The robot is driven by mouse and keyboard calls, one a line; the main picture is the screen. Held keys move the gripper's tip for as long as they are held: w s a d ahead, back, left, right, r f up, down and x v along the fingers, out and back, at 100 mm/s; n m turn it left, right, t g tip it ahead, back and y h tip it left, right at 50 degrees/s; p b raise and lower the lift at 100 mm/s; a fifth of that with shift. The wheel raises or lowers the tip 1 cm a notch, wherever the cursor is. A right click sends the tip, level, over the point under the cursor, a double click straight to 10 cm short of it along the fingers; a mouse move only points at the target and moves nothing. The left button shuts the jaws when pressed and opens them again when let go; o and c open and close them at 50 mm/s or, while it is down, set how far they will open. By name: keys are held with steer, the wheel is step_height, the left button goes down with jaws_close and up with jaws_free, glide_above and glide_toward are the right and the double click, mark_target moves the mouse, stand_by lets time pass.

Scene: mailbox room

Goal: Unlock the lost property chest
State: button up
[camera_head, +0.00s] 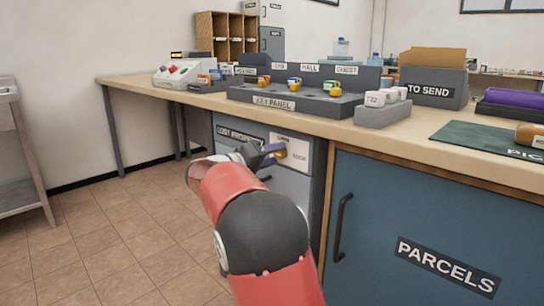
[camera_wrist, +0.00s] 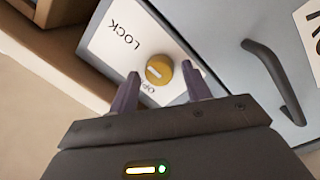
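The lost property chest (camera_head: 290,183) is a grey unit under the counter, with a partly hidden label on its front. A pale lock plate (camera_wrist: 118,40) at its upper right carries a round yellow lock piece (camera_wrist: 158,72) with a pale line across it. The plate reads "LOCK" on one side, with smaller lettering near my fingers. The yellow piece also shows in the head view (camera_head: 280,152). My gripper (camera_wrist: 161,84) is open, its two dark fingers apart on either side of the yellow piece. I cannot tell whether they touch it.
A grey key panel (camera_head: 275,103) with several coloured tags stands on the counter (camera_head: 360,134) above. A blue parcels cabinet (camera_head: 380,215) with a black handle (camera_head: 341,228) is on the right. The tiled floor (camera_head: 100,250) at left is clear beside a metal stand (camera_head: 22,165).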

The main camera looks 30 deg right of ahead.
steer(key=c, duration=0.8)
steer(key=shift+n, duration=0.4)
steer(key=n+p, duration=0.1)
steer(key=n, duration=0.2)
steer(key=shift+n, duration=0.4)
steer(key=n+p, duration=0.2)
steer(key=n, duration=0.3)
steer(key=shift+t+h, duration=0.4)
steer(key=shift+s+f+n+t+p, duration=0.1)
steer(key=shift+n+t+p, duration=0.25)
steer(key=shift+n+p, duration=1.65)
steer(key=shift+s+f+n+t+p, duration=0.1)
steer(key=shift+n+t+p, duration=0.25)
steer(key=shift+n+p, duration=1.65)
steer(key=shift+n+b, duration=0.6)
steer(key=shift+n, duration=0.3)
